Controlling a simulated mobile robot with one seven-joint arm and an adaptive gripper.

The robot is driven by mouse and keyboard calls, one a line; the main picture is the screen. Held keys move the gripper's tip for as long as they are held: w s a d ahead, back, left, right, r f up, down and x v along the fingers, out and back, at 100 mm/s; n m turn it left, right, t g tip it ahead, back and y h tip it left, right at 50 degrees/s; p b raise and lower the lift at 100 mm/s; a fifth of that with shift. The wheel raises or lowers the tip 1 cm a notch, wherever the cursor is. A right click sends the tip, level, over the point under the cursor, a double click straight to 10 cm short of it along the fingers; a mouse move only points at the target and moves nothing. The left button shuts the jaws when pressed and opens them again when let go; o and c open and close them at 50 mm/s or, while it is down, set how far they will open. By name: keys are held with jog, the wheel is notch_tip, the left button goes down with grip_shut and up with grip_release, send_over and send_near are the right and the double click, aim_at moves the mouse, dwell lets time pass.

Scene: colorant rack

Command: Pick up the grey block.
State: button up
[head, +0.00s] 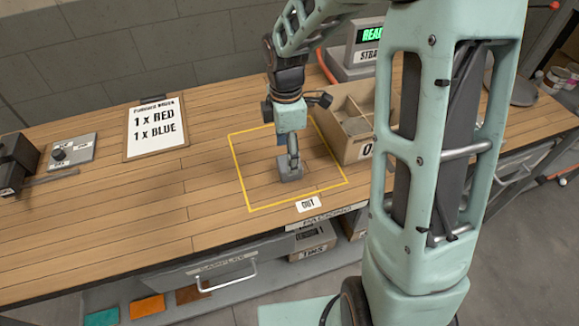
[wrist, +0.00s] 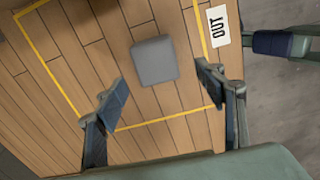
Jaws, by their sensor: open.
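The grey block (head: 289,169) sits on the wooden bench inside a yellow taped square. In the wrist view the block (wrist: 155,61) lies flat, slightly turned, ahead of the fingertips and between their lines. My gripper (head: 288,156) points down over the block in the head view and hides part of it. In the wrist view my gripper (wrist: 161,80) is open, with its two fingers wide apart and nothing between them. Contact with the block cannot be made out.
A cardboard box (head: 349,106) with compartments stands right of the square. A clipboard (head: 155,130) reads "1 x RED, 1 x BLUE". A scale with a lit display (head: 366,42) stands behind. An "OUT" label (head: 307,204) lies near the front edge.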

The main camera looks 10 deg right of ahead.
jog(key=shift+w+d+f, duration=0.1)
jog(key=shift+w+f, duration=0.05)
jog(key=shift+f, duration=1.2)
jog(key=shift+w+d+f, duration=0.1)
jog(key=shift+f, duration=1.25)
jog(key=shift+c, duration=0.5)
jog(key=c, duration=0.8)
jog(key=shift+c, duration=0.2)
jog(key=shift+r+p, duration=0.2)
jog(key=shift+p, duration=0.1)
